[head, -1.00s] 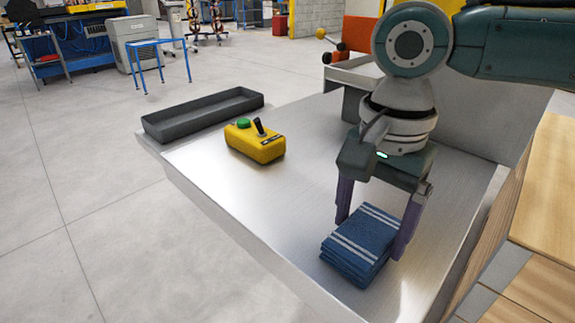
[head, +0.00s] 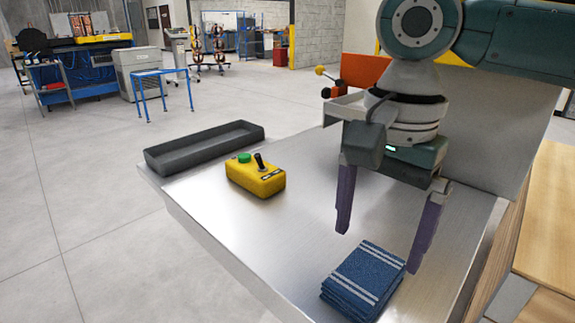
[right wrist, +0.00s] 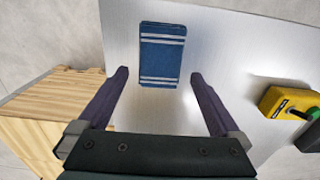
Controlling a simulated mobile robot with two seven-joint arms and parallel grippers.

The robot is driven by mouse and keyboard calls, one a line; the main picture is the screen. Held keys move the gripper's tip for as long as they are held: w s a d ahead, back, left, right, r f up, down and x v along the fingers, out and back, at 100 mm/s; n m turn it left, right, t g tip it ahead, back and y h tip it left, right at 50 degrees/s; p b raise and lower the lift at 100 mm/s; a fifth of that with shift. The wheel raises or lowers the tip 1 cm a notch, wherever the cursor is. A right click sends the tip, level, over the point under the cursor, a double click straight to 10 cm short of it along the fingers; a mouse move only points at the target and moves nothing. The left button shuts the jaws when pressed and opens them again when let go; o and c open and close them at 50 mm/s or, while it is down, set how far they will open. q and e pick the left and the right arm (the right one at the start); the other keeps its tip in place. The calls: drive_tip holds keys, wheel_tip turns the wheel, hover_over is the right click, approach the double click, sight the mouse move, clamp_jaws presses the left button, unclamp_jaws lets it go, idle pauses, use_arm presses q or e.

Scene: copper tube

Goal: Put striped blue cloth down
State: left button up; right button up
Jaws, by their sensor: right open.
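The striped blue cloth (head: 364,281) is a folded stack with pale stripes. It lies flat on the metal table (head: 225,222) near the front edge. It also shows in the right wrist view (right wrist: 162,55), on the table beyond the fingertips. My right gripper (head: 380,245) is open and empty, raised above and just behind the cloth, clear of it. Its two purple fingers are wide apart in the right wrist view (right wrist: 159,74). My left gripper is in neither view.
A yellow control box (head: 256,178) with a green button and black lever stands on the table's left part. A dark grey tray (head: 205,147) lies along the far left edge. A wooden surface (head: 548,215) stands at the right. The table between control box and cloth is clear.

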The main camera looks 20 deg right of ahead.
sight(369, 268)
wheel_tip(369, 268, up, 6)
drive_tip(key=s+a+f+n+t+y, duration=0.2)
drive_tip(key=s+a+f+n+y, duration=0.1)
drive_tip(key=s+a+f+n, duration=0.7)
drive_tip(key=s+d+n+t+h, duration=0.1)
drive_tip(key=s+d+n+h, duration=0.1)
drive_tip(key=s+d+n, duration=0.3)
drive_tip(key=shift+s+d+f+t+h, duration=0.3)
drive_tip(key=shift+s+d+f+h, duration=0.15)
drive_tip(key=shift+s+d, duration=0.2)
